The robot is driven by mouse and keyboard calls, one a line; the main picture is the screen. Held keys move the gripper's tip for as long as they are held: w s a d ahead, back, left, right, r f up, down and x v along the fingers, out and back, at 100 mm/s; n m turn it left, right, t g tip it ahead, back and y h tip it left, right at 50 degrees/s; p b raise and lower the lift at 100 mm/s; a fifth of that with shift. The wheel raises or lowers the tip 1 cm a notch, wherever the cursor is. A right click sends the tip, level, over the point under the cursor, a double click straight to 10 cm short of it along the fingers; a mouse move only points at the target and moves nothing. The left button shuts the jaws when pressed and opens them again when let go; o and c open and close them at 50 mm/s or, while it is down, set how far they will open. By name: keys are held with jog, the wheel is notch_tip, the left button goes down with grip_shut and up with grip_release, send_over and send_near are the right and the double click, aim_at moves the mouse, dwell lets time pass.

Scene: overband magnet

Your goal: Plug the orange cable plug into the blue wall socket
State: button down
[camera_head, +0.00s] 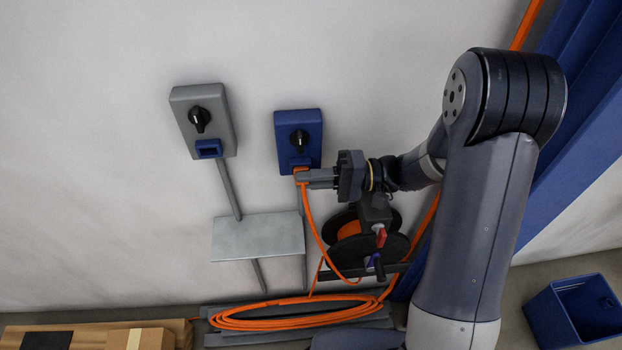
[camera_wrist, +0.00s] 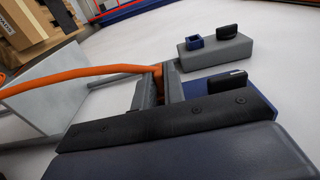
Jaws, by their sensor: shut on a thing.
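The blue wall socket (camera_head: 312,128) is a blue box with a black rotary knob, mounted on the pale wall. Its outlet is at its lower edge. My gripper (camera_head: 303,179) is shut on the orange plug (camera_head: 299,170) right at that lower edge. The orange cable (camera_head: 310,215) hangs down from the plug. In the wrist view, the plug (camera_wrist: 157,75) shows only partly between my fingers (camera_wrist: 158,88), and the blue socket box (camera_wrist: 216,84) is just beyond them. How far the plug sits in the outlet cannot be told.
A grey socket box (camera_head: 217,112) with a blue outlet hangs to the left. A grey shelf plate (camera_head: 258,237) juts out below. A cable reel (camera_head: 372,245) is below my gripper.

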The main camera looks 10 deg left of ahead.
jog(key=shift+w, duration=0.1)
jog(key=c, duration=1.4)
grip_release()
jog(key=s+d+b, duration=0.1)
jog(key=s, duration=0.5)
jog(key=shift+d, duration=0.2)
jog(key=shift+w, duration=0.15)
jog(key=shift+w+a+p, duration=0.2)
jog(key=shift+w+a, duration=0.05)
jog(key=shift+w, duration=0.7)
jog(key=shift+w+a+p, duration=0.15)
jog(key=shift+w+a, duration=0.05)
jog(key=shift+w, duration=0.75)
jog(key=shift+w+a+p, duration=0.2)
jog(key=shift+w+a, duration=0.05)
jog(key=shift+w, duration=0.7)
